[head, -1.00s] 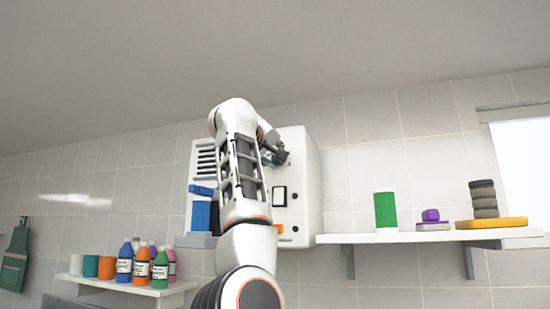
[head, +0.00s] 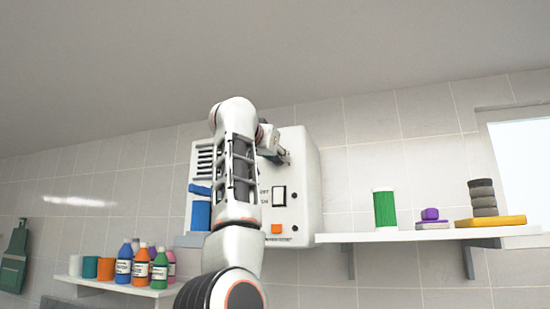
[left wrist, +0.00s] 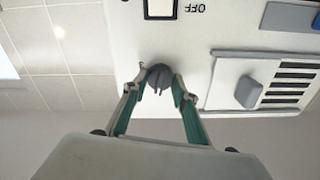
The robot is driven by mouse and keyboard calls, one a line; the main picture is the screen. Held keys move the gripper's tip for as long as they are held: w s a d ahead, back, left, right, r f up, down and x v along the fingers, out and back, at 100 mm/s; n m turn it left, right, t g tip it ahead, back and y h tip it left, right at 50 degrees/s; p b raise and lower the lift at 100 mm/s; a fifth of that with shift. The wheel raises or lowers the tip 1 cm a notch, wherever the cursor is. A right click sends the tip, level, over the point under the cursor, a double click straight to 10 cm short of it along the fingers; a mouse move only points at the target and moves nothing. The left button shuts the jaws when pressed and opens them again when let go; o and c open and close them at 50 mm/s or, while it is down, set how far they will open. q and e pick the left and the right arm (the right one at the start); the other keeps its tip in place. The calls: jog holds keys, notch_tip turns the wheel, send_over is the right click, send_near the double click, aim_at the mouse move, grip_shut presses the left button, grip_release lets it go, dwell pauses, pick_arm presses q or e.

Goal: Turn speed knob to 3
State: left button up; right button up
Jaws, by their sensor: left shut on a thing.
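The white wall-mounted control box (head: 308,190) stands behind my left arm in the head view. Its dark round knob (left wrist: 160,77) shows in the left wrist view, on the box's white face. My left gripper (left wrist: 161,83) has its two fingers on opposite sides of the knob and is shut on it. In the head view the left gripper (head: 283,156) is at the upper part of the box's front, and the knob is hidden there. No speed numbers are readable around the knob, so its setting cannot be told. My right gripper is not in view.
A black-and-white switch (head: 279,196) and an orange button (head: 277,229) sit lower on the box. A shelf (head: 365,238) at right holds a green cylinder (head: 385,208) and stacked pads. Bottles (head: 141,266) stand on a lower-left shelf.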

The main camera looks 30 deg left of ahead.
pick_arm(q)
jog(key=m+p, duration=0.1)
jog(key=m, duration=2)
jog(key=shift+m, duration=0.4)
jog(key=o, duration=1.1)
jog(key=shift+s+d, duration=0.1)
jog(key=v, duration=1.1)
jog(key=shift+s+f, duration=0.1)
jog(key=shift+s, duration=0.3)
jog(key=shift+f, duration=0.1)
